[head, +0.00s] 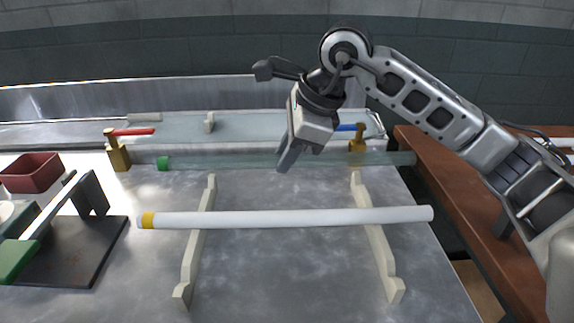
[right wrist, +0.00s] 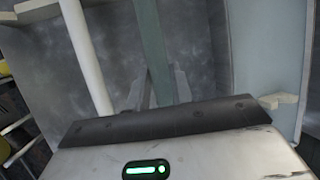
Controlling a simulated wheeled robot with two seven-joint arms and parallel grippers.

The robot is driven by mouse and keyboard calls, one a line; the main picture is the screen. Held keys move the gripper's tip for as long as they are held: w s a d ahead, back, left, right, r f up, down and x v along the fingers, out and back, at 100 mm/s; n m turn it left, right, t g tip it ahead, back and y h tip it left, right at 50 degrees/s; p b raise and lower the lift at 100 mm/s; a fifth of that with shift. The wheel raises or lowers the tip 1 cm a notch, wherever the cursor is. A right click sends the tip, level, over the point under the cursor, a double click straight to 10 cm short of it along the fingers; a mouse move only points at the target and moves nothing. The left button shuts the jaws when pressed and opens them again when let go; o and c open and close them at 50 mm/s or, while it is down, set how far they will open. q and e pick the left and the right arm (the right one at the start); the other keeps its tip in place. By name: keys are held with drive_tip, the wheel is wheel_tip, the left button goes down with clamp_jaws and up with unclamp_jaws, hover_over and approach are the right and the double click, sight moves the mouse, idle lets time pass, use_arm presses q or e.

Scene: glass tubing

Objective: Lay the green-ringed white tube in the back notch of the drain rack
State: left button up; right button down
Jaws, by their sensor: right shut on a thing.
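A glassy, see-through grey-green tube (head: 230,162) with a green left end (head: 162,163) runs left to right behind the drain rack's back ends. It looks glassy rather than white. My right gripper (head: 287,160) is shut on it near its middle; the right wrist view shows the tube (right wrist: 150,40) between the fingers (right wrist: 160,88). The drain rack is two pale notched rails (head: 190,262) (head: 383,255). A white tube (head: 300,217) with a yellow ring lies across both rails, in front. The held tube's height above the table is unclear. My left gripper is not in view.
Brass valves with a red handle (head: 133,132) and a blue handle (head: 350,127) stand behind the held tube. A black stand with a green-handled lever (head: 18,258) and a dark red box (head: 32,173) are at left. A brown bench (head: 455,210) is at right.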

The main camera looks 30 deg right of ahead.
wheel_tip(320, 180, down, 3)
drive_tip(key=shift+r, duration=0.1)
drive_tip(key=shift+f+b, duration=0.6)
drive_tip(key=shift+b, duration=0.05)
drive_tip(key=c, duration=1.2)
unclamp_jaws()
drive_tip(key=shift+c, duration=0.2)
